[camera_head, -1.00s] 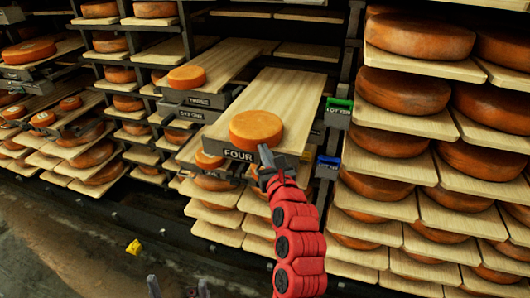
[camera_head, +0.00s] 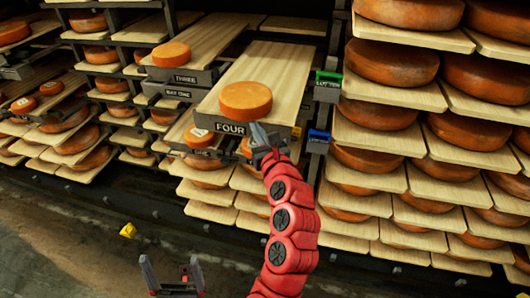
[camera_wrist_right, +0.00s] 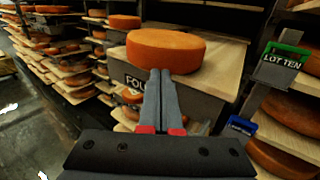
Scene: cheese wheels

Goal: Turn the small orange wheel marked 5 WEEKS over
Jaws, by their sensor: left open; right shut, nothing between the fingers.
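No 5 WEEKS mark is readable on any wheel. An orange wheel (camera_head: 246,101) lies flat on the board labelled FOUR (camera_head: 285,75); it also shows in the right wrist view (camera_wrist_right: 165,50). Another orange wheel (camera_head: 171,53) lies on the board labelled THREE. A wheel with a pale mark (camera_head: 199,137) sits lower, partly under the boards. My right gripper (camera_head: 257,127) is shut and empty, its tips just in front of the wheel on FOUR; contact is unclear. My left gripper (camera_head: 166,270) is open and empty at the bottom, away from the shelves.
Racks of large wheels on boards (camera_head: 395,62) stand close on the right. More small wheels (camera_head: 51,88) lie on shelves at the left. A green LOT TEN tag (camera_wrist_right: 285,55) and a blue tag (camera_head: 318,137) hang by the post. The floor (camera_head: 60,240) at lower left is mostly clear.

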